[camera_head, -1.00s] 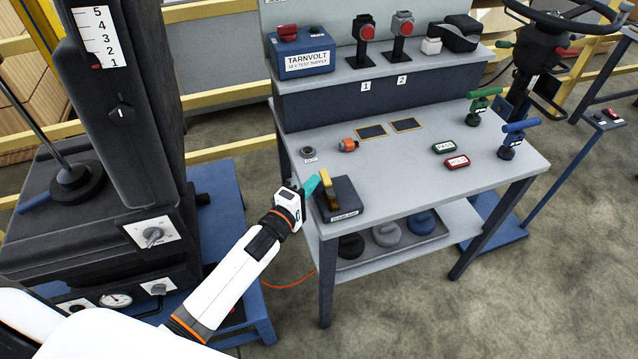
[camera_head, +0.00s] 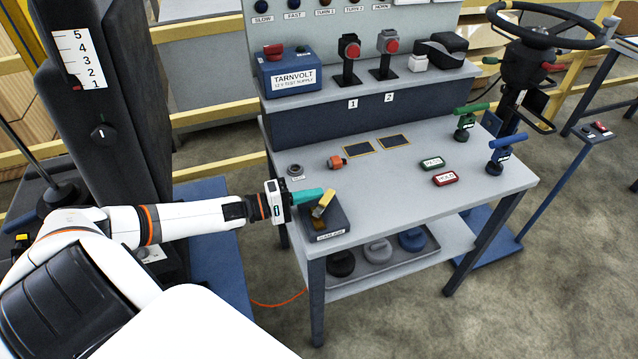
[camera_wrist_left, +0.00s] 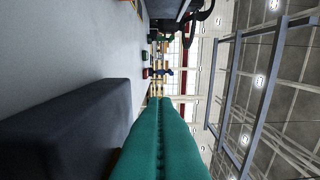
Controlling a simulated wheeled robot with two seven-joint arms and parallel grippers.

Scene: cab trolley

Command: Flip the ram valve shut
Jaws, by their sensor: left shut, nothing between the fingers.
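The ram valve is a dark box (camera_head: 338,222) with a white label on its front, at the near left corner of the grey bench. Its yellow lever (camera_head: 324,203) rises from the box and leans to the upper right. My left gripper (camera_head: 318,194) has teal fingers, shut and empty, pointing right just behind the lever's upper part. I cannot tell whether they touch. In the left wrist view the shut teal fingers (camera_wrist_left: 160,140) fill the lower middle, and the dark valve box (camera_wrist_left: 75,130) lies beside them. My right gripper is out of view.
The grey bench top (camera_head: 400,180) holds an orange fitting (camera_head: 337,162), a green-handled valve (camera_head: 467,122) and a blue-handled valve (camera_head: 503,152). A blue supply box (camera_head: 291,72) stands on the raised shelf. The bench middle is mostly clear.

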